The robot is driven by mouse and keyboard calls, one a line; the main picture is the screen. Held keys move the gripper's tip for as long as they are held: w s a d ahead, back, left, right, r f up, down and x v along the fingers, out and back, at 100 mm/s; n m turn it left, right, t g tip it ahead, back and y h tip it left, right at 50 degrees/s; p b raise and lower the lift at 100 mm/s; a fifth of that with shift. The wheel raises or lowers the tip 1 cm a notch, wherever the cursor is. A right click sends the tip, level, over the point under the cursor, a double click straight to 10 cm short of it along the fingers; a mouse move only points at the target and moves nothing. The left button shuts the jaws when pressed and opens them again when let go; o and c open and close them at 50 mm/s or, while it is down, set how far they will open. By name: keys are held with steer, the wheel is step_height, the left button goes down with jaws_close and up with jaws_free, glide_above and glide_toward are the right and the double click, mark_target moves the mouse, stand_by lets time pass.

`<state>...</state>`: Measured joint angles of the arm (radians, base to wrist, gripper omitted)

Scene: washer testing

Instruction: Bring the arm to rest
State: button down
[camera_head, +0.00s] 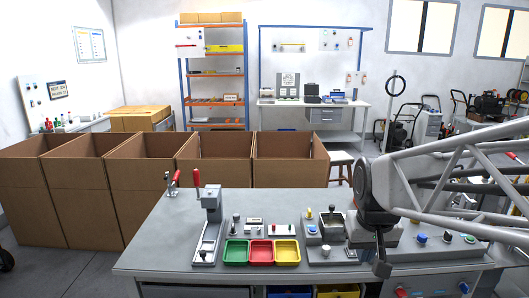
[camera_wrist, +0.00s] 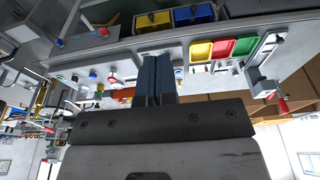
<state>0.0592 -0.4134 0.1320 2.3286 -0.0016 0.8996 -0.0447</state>
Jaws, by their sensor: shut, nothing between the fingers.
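My arm reaches in from the right of the head view, above the right part of the grey workbench (camera_head: 150,250). My gripper (camera_head: 382,268) points down over the bench near its front edge. In the wrist view my gripper (camera_wrist: 156,62) shows as two dark fingers side by side, closed together with nothing between them. The wrist view shows the bench upside down, with the fingertips over its surface. My arm hides part of the bench's right side in the head view.
Green (camera_head: 236,251), red (camera_head: 261,252) and yellow (camera_head: 286,251) trays sit mid-bench. A toggle clamp stand (camera_head: 209,225) is left of them. A lever box (camera_head: 332,226) and a row of knobs (camera_head: 421,237) lie near my gripper. Open cardboard boxes (camera_head: 85,205) stand behind.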

steer(key=s+a+f, duration=0.1)
steer(key=s+a, duration=0.1)
steer(key=s, duration=1.1)
steer(key=shift+s+f, duration=0.15)
steer(key=shift+f, duration=0.15)
